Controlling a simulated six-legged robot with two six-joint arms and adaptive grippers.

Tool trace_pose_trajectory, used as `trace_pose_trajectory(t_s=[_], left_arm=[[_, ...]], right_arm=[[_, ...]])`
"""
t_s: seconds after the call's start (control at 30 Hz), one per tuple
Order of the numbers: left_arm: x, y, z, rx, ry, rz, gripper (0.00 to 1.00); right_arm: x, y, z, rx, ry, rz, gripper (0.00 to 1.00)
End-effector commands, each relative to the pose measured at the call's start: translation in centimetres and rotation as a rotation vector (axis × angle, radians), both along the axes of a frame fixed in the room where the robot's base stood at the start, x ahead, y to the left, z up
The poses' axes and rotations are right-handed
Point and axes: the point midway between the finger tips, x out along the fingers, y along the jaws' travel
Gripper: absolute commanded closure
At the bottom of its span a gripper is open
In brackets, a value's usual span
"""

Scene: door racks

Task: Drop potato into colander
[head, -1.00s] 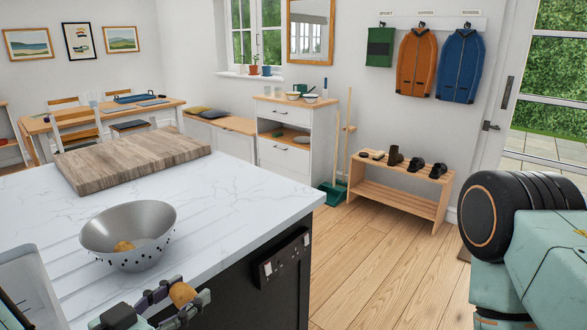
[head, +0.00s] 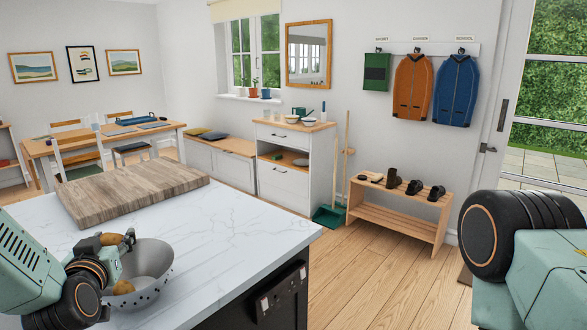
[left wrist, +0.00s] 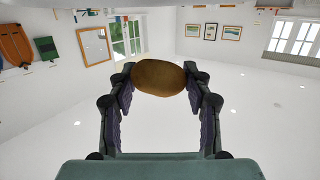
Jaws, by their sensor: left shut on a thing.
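A grey metal colander (head: 153,263) stands on the white counter in the head view, partly hidden behind my left arm. A potato (head: 123,287) lies inside it. My left gripper (head: 114,240) is shut on another brown potato (head: 109,239), held above the colander's left rim in the picture. In the left wrist view, the held potato (left wrist: 158,77) sits between the two dark fingertips of my left gripper (left wrist: 160,80). My right arm shows at the right of the head view, but its gripper is out of frame.
A wooden board (head: 135,188) lies on the white marbled counter (head: 225,235) behind the colander. The counter to the right of the colander is clear. A shoe rack (head: 395,218) and a white cabinet (head: 285,180) stand farther off.

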Motion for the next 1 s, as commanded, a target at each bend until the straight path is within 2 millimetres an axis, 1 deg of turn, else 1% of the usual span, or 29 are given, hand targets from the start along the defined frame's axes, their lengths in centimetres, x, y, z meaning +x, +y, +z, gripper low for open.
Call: trace_pose_trajectory(t_s=[0.03,0.53,0.67,0.93,0.97,1.0], left_arm=[[0.0,0.0,-0.5,0.000,0.001,0.000,0.75],[0.1,-0.1,-5.2,0.000,0.001,-0.002,0.75],[0.1,-0.1,-5.7,0.001,0.000,-0.003,0.75],[0.1,-0.1,-5.6,0.001,0.000,-0.003,0.75],[0.1,-0.1,-5.6,0.001,0.000,-0.003,0.49],[0.1,-0.1,-5.6,0.001,0.000,-0.003,0.45]], right_arm=[[0.0,0.0,-0.5,0.000,0.000,0.000,1.00],[0.0,0.0,-4.9,0.000,0.000,0.000,1.00],[0.0,0.0,-5.4,0.000,0.000,0.000,1.00],[0.0,0.0,-5.3,0.000,0.000,0.000,1.00],[0.0,0.0,-5.3,0.000,0.000,0.000,1.00],[0.0,0.0,-5.3,0.000,0.000,0.000,1.00]])
